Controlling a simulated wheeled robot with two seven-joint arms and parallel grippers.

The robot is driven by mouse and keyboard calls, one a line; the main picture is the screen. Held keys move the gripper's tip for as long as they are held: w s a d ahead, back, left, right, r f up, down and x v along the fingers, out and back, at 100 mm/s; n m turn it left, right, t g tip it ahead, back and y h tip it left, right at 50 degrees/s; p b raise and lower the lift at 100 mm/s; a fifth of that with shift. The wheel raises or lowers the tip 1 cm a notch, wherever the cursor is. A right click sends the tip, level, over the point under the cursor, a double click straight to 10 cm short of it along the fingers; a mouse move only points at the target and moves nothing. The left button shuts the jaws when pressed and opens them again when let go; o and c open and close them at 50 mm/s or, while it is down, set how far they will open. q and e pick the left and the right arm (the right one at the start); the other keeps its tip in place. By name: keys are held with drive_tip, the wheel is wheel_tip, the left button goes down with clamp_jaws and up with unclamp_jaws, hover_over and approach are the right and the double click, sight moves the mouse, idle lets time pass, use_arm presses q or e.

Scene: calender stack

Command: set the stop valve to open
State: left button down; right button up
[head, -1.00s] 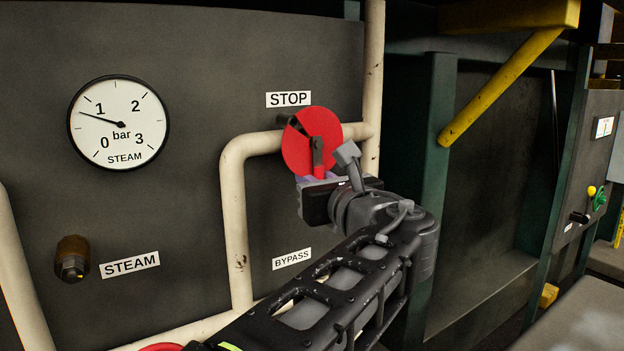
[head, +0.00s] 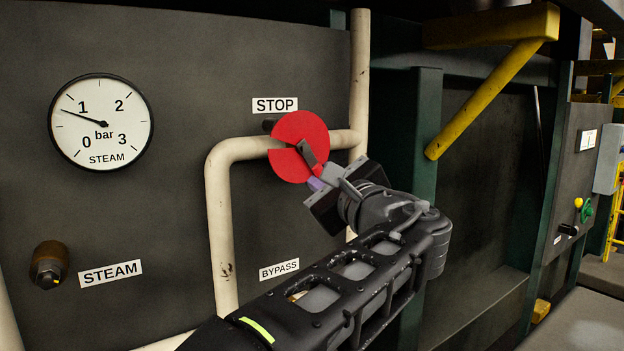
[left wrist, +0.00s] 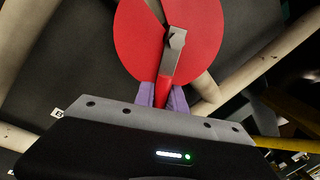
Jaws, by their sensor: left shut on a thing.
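The stop valve's red disc (head: 296,130) stands on the pipe under the STOP label (head: 275,105). Its wedge-shaped gap faces left in the head view. A grey lever (head: 309,153) with a red handle end points down and right from the disc's middle. My left gripper (head: 317,183) is shut on the red handle end, just below and right of the disc. In the left wrist view the purple fingertips (left wrist: 162,96) stand on both sides of the red handle, in front of the disc (left wrist: 135,35). My right gripper is not in view.
A cream pipe (head: 217,220) bends down beside the valve. A steam gauge (head: 101,122) reads a little under 1 bar. A brass fitting (head: 49,264) by the STEAM label juts out at lower left. A yellow brace (head: 485,100) and a green post (head: 425,150) stand at right.

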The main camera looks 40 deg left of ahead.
use_arm(q)
drive_tip(key=shift+r, duration=0.1)
idle(0.3)
drive_tip(key=c, duration=1.4)
unclamp_jaws()
